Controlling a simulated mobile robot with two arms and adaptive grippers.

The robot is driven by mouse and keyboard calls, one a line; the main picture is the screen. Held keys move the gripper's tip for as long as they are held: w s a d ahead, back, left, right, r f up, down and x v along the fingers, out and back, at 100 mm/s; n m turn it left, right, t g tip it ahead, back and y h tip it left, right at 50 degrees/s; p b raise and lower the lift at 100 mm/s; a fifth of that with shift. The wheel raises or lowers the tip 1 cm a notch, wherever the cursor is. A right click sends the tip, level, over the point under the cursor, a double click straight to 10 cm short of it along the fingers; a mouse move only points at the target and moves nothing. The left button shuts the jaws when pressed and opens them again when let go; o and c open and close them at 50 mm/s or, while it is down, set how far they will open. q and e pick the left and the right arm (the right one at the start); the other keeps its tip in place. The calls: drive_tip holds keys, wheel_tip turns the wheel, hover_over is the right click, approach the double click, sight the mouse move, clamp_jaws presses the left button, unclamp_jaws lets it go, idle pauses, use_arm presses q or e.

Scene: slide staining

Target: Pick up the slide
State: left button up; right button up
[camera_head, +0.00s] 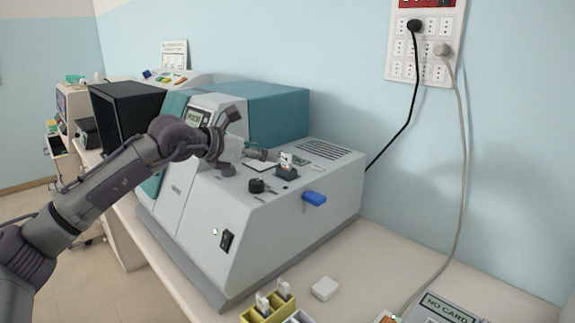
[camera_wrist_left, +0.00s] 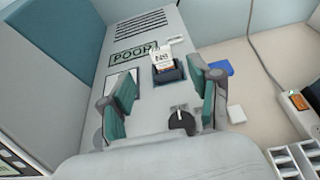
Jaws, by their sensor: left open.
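The slide (camera_head: 285,158) stands upright in a small dark holder (camera_head: 287,173) on top of the grey and teal staining machine (camera_head: 205,200). My right gripper is in neither view.
A black knob (camera_head: 257,186) and a blue tab (camera_head: 314,198) are close to the holder. A yellow rack (camera_head: 262,312) with slides and a white box (camera_head: 325,288) are on the counter in front. Cables hang from the wall socket (camera_head: 425,48) at right.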

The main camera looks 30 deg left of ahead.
sight(285, 154)
use_arm(q)
drive_tip(key=x, duration=0.3)
drive_tip(key=shift+d+p, duration=0.1)
drive_tip(key=shift+p, duration=0.2)
drive_tip(key=shift+w+f, duration=0.15)
drive_tip(key=shift+w, duration=0.2)
drive_tip(key=shift+w+d+p, duration=0.25)
drive_tip(key=shift+w+p, duration=0.3)
drive_tip(key=shift+p, duration=0.05)
drive_tip(key=shift+w+d+p, duration=0.25)
drive_tip(key=shift+w+p, duration=0.35)
drive_tip(key=shift+p+x, duration=0.3)
drive_tip(key=shift+x, duration=0.9)
drive_tip(key=shift+w+f, duration=0.2)
drive_tip(key=shift+f, duration=0.15)
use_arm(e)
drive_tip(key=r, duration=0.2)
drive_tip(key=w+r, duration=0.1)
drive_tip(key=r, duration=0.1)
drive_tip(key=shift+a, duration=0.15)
use_arm(q)
drive_tip(key=shift+s, duration=0.1)
drive_tip(key=shift+c, duration=0.6)
clamp_jaws()
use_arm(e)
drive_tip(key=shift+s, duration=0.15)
